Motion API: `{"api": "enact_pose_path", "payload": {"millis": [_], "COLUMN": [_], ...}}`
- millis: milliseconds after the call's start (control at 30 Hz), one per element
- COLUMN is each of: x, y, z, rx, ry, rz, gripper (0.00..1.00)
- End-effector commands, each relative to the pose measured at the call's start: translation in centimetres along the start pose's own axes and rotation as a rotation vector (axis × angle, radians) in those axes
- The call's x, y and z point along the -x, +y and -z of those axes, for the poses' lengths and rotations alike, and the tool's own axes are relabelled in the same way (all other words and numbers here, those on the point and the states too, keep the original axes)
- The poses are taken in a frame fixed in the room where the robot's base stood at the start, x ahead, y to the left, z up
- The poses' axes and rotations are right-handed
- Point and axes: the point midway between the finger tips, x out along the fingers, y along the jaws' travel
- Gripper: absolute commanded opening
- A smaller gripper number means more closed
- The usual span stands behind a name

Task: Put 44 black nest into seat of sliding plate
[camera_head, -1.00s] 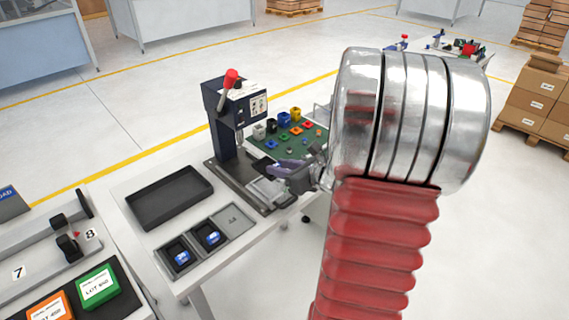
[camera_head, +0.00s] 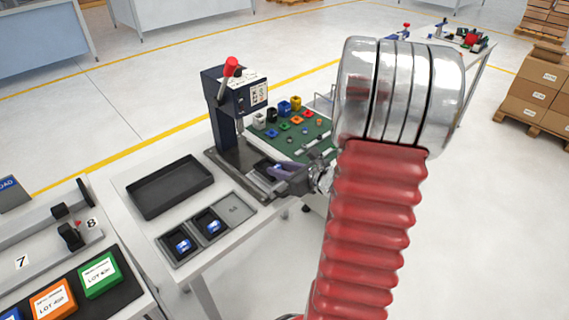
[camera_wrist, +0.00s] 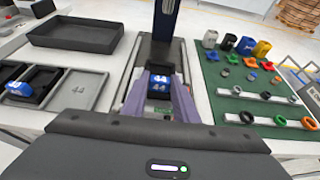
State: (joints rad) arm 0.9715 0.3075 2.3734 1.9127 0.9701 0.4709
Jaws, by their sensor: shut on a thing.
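The black nest (camera_wrist: 161,72) carries a blue part marked 44 and shows upright in the wrist view. My gripper (camera_wrist: 158,98) has its two purple fingers on either side of it and is shut on it. In the head view my gripper (camera_head: 282,172) is low at the front of the press, with the nest mostly hidden. The sliding plate (camera_wrist: 133,88) lies under and around the nest, in the grey base of the press (camera_head: 238,110). The seat is covered by the nest and fingers, so I cannot tell whether the nest touches its bottom.
A holder left of the press has two black nests with blue parts (camera_head: 183,246) and an empty grey pocket (camera_head: 237,207). An empty dark tray (camera_head: 170,187) lies behind it. A green board (camera_head: 306,138) with coloured parts is at the right. The press column (camera_wrist: 166,22) stands straight ahead.

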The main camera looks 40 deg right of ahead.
Motion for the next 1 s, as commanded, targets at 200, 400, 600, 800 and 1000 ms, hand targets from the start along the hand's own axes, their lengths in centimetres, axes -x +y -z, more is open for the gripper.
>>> {"api": "enact_pose_path", "payload": {"millis": [200,400,600,800,1000], "x": [-0.34,-0.44,-0.44,-0.45,-0.47], "y": [-0.02,-0.03,-0.04,-0.04,-0.05], "z": [0.8,1.07,1.07,1.11,1.16], "rx": [-0.001,0.0,0.0,0.0,0.0], "ry": [-0.001,-0.002,-0.002,-0.001,-0.001], "rz": [0.0,0.001,0.001,0.001,0.001], "gripper": [0.0,0.0,0.0,0.0,0.35]}}
